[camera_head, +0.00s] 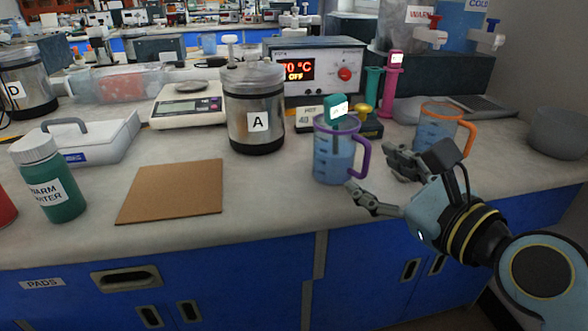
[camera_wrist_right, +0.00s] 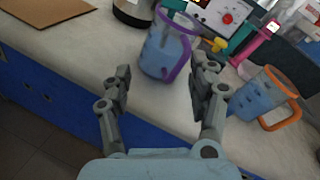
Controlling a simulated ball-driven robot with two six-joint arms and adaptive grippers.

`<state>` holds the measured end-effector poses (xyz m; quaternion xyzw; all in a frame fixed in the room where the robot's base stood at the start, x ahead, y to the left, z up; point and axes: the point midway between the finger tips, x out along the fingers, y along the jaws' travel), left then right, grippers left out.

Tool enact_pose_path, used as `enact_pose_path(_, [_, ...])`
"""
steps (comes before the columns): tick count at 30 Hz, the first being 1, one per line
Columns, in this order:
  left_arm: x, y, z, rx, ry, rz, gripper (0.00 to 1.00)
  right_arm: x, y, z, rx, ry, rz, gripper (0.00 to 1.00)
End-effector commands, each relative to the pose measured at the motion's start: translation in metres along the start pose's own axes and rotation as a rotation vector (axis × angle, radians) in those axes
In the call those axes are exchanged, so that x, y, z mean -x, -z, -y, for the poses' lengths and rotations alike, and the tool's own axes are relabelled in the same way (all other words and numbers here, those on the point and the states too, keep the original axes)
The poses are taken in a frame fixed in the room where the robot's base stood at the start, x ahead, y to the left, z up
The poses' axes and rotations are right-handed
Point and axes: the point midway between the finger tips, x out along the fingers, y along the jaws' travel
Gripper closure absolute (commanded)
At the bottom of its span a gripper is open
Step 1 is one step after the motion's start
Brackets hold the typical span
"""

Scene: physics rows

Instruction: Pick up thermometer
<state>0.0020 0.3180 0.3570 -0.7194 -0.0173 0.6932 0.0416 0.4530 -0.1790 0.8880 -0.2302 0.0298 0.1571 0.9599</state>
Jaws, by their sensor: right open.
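A teal-headed thermometer (camera_head: 336,106) with a small white display stands in a clear jug (camera_head: 332,160) of blue liquid with a purple handle. A pink thermometer-like device (camera_head: 394,62), also with a white display, stands upright farther back; its pink shaft shows in the right wrist view (camera_wrist_right: 250,50). My right gripper (camera_head: 371,170) is open and empty, its fingers spread beside the purple handle at the jug's right. In the right wrist view the purple-handled jug (camera_wrist_right: 162,50) lies ahead between and beyond the fingers. My left gripper is not in view.
An orange-handled jug (camera_head: 434,125) stands right of the purple one, close to my right gripper. A steel canister marked A (camera_head: 254,105) stands to the left. A heater (camera_head: 312,68) stands behind. A brown pad (camera_head: 172,192) and open bench lie left; the bench edge is in front.

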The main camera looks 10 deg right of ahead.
Motion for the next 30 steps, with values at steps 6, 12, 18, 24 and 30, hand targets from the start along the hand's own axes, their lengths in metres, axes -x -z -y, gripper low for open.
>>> enact_pose_path(6, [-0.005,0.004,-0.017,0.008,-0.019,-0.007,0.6,-0.002,-0.042,0.021,-0.257,0.052,0.12,0.4])
enact_pose_path(12, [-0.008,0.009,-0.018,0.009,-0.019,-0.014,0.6,-0.035,-0.047,0.024,-0.268,0.053,0.125,0.4])
enact_pose_path(18, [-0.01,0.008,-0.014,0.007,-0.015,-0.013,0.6,-0.054,-0.049,0.025,-0.265,0.052,0.122,0.4])
enact_pose_path(24, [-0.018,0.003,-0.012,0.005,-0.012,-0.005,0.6,-0.083,-0.048,0.029,-0.262,0.052,0.122,0.4])
enact_pose_path(30, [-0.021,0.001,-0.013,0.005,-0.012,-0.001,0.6,-0.103,-0.05,0.03,-0.263,0.052,0.119,0.4])
